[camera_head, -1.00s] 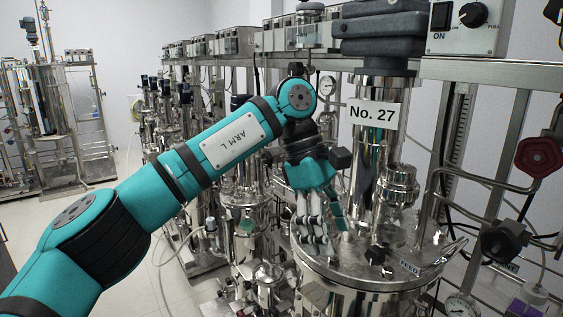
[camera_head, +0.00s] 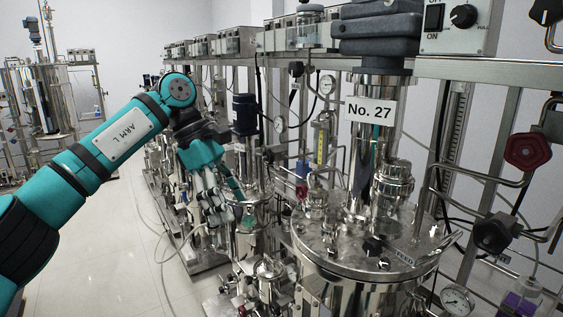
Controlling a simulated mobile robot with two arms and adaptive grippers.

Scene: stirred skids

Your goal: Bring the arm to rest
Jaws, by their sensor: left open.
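My left arm (camera_head: 125,140), teal and labelled "ARM L", reaches in from the left of the head view. Its gripper (camera_head: 222,208) hangs downward with pale fingers, open and empty. It shows in front of the steel vessels left of the No. 27 vessel (camera_head: 325,240). I cannot tell whether the fingertips touch anything behind them. My right gripper does not show.
The No. 27 sign (camera_head: 371,111) is on a steel column. A control box (camera_head: 462,27) with a knob sits at the top right. A red valve handle (camera_head: 527,150) and piping crowd the right. Bare floor (camera_head: 100,250) lies at the lower left.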

